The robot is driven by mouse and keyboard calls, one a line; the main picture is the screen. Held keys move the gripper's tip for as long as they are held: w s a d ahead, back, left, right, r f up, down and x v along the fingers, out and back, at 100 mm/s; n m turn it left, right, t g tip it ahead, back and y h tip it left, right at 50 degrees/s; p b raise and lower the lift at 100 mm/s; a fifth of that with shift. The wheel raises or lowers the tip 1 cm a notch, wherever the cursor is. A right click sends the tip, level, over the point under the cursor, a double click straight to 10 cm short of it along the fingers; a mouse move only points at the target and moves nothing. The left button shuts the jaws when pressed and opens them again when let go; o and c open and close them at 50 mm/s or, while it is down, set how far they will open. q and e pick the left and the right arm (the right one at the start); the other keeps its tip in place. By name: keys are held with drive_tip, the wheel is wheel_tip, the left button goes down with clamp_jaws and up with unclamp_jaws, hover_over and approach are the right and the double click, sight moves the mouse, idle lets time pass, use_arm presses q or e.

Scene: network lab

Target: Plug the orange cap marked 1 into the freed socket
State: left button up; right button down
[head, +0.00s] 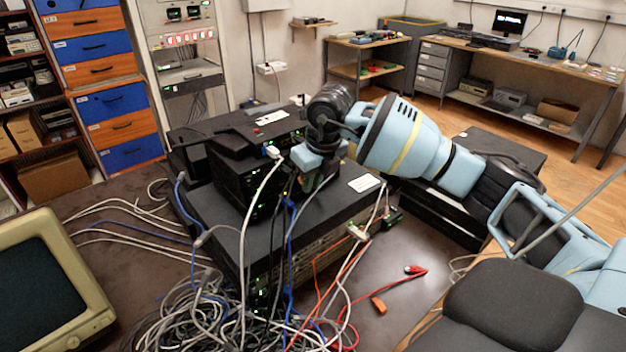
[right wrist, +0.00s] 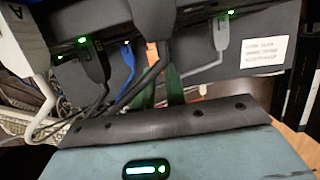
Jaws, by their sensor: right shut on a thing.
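A small orange block (head: 378,305), which may be the orange cap, lies on the dark table in front of the stacked devices; no number is legible. My right gripper (head: 316,178) is at the front of the upper black device (head: 240,180). Whether that plug is seated cannot be told. I cannot make out an empty socket; the fingers and cables hide part of the row. My left gripper is not in view.
Beside the fingers are a blue plug (right wrist: 128,55), a black plug (right wrist: 95,65) and a grey plug (right wrist: 222,35). Tangled cables (head: 210,315) fill the table's front. A red lead (head: 415,270) lies at right. A beige monitor (head: 50,285) stands at left.

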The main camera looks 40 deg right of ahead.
drive_tip(key=shift+w, duration=0.15)
idle(0.5)
drive_tip(key=shift+w, duration=0.7)
idle(1.1)
drive_tip(key=c, duration=1.4)
unclamp_jaws()
drive_tip(key=shift+o, duration=0.2)
drive_tip(key=v, duration=0.8)
drive_tip(key=shift+f, duration=0.1)
